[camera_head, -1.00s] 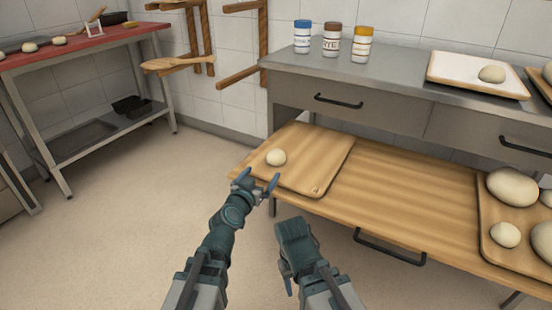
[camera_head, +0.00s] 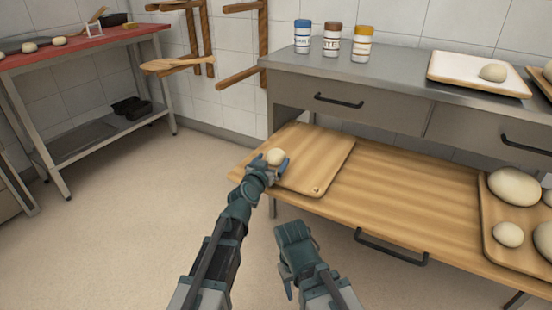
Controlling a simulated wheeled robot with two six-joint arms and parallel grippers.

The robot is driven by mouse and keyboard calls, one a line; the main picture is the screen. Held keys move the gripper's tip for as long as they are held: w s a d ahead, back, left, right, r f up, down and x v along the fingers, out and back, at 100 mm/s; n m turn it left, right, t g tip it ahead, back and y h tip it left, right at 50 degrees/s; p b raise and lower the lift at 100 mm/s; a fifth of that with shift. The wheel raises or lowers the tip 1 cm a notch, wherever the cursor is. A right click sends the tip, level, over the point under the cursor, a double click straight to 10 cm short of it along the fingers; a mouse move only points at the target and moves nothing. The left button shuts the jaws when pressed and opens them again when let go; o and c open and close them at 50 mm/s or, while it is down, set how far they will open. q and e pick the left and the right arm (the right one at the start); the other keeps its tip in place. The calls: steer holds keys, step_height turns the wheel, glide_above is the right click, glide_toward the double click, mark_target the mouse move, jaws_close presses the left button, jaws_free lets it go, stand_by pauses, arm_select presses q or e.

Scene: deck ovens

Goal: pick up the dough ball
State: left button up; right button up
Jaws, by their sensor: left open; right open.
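A small pale dough ball (camera_head: 275,156) sits on the wooden board (camera_head: 318,163) at the left end of the wooden shelf. My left gripper (camera_head: 273,163) is open at the near side of the ball, with its fingers around the ball's lower part. I cannot tell whether the fingers touch it. The gripper hides the ball's near lower side. My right gripper (camera_head: 294,232) is low in front of the shelf, away from the ball, and holds nothing that I can see.
A second board (camera_head: 492,240) with several dough pieces lies at the right of the wooden shelf (camera_head: 400,205). Above is a steel counter (camera_head: 400,75) with three jars and a white-topped tray (camera_head: 455,75). A red-topped table (camera_head: 85,42) stands at the left. The shelf's middle is clear.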

mark_target(273, 159)
arm_select(q)
steer(key=x, duration=0.4)
steer(key=shift+w+r, duration=0.1)
steer(key=shift+c, duration=0.2)
steer(key=c, duration=1.2)
